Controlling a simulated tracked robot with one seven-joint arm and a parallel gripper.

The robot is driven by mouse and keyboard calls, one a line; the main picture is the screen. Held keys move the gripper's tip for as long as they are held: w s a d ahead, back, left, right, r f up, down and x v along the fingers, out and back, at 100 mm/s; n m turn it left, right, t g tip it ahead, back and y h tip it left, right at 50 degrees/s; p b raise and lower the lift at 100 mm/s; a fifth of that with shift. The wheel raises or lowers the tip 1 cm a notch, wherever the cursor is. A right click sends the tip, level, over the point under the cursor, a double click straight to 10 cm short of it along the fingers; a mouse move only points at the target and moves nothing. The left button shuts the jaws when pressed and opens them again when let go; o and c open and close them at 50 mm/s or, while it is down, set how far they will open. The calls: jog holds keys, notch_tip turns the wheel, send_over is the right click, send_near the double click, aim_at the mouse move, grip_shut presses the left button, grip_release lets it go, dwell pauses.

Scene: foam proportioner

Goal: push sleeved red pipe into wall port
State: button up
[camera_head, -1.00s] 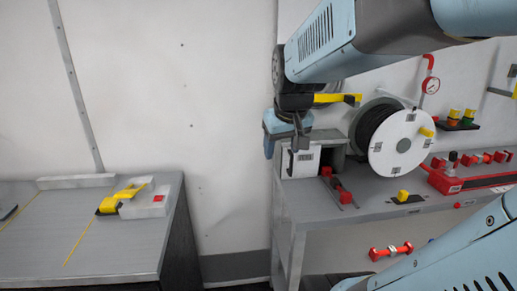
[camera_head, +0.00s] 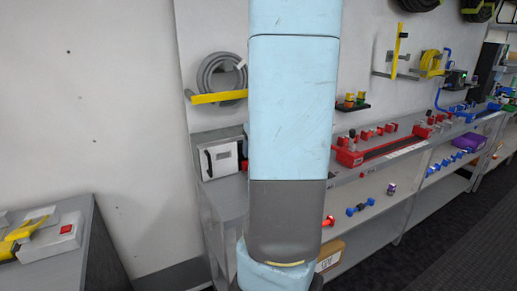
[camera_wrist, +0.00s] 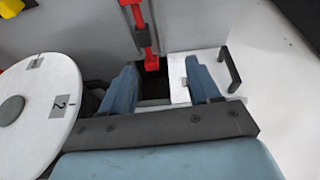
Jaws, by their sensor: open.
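My gripper (camera_wrist: 162,88) is open in the wrist view, with two blue fingers spread apart. A red piece with a dark band (camera_wrist: 143,35), which may be the sleeved red pipe, lies just beyond the fingertips on a grey surface. Its red end points into the gap between the fingers, and I see no contact. In the head view my own arm covers the middle and hides the gripper and that red piece. I cannot make out the wall port for certain in either view.
A white box with a black handle (camera_head: 219,159) stands on the bench; it is close to the right finger in the wrist view (camera_wrist: 215,70). A white reel disc (camera_wrist: 38,105) is at left there. A long red unit (camera_head: 380,147) lies on the bench to the right of my arm.

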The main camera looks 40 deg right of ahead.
jog(key=d, duration=0.1)
jog(key=d+f, duration=0.1)
jog(key=d, duration=0.1)
jog(key=shift+s+d+f, duration=0.3)
jog(key=shift+s+d, duration=0.05)
jog(key=shift+s, duration=0.05)
jog(key=x, duration=1.3)
jog(key=shift+w+f, duration=0.25)
jog(key=shift+w, duration=0.15)
jog(key=shift+c, duration=0.3)
grip_shut()
